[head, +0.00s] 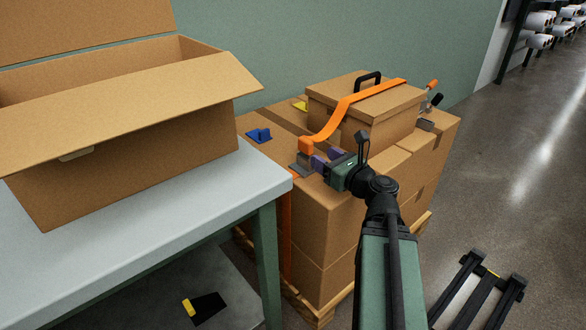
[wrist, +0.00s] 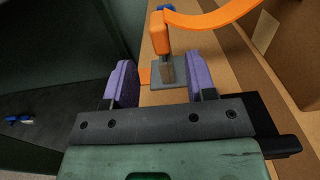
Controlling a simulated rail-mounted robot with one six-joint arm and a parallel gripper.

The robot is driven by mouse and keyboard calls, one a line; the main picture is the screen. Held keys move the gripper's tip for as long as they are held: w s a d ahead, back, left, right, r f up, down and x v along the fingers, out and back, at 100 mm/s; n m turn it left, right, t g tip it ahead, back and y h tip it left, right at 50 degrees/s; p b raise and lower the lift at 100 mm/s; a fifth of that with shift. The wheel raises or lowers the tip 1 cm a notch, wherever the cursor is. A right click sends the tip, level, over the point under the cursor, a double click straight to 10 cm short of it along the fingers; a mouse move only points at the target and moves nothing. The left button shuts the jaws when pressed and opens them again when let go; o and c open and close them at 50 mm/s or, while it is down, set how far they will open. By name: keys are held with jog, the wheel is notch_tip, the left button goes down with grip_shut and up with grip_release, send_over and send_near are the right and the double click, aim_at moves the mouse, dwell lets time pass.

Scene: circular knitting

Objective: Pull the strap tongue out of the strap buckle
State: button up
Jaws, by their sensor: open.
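The orange strap (head: 345,108) runs over the top box and down to an orange strap tongue (head: 306,145) near the stack's front left. In the wrist view the tongue (wrist: 160,32) stands above the grey strap buckle (wrist: 169,75), its lower metal part meeting the buckle. How deep it sits inside cannot be told. The buckle also shows in the head view (head: 300,168). My gripper (head: 318,162) is open, with purple finger pads. In the wrist view the gripper (wrist: 159,65) points at the buckle, one pad on each side, with gaps visible. It holds nothing.
The top box (head: 330,105) with a black handle (head: 367,82) stands on stacked cartons on a pallet (head: 312,307). A blue part (head: 259,136) lies left of the buckle. A table (head: 255,193) with an open carton (head: 150,165) stands at the left. Floor at the right is mostly clear.

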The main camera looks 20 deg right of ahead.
aim_at(312, 149)
jog(key=shift+x, duration=0.85)
jog(key=x, duration=0.5)
jog(key=shift+w+a+r, duration=0.1)
jog(key=shift+w, duration=0.3)
jog(key=shift+c, duration=0.5)
grip_shut()
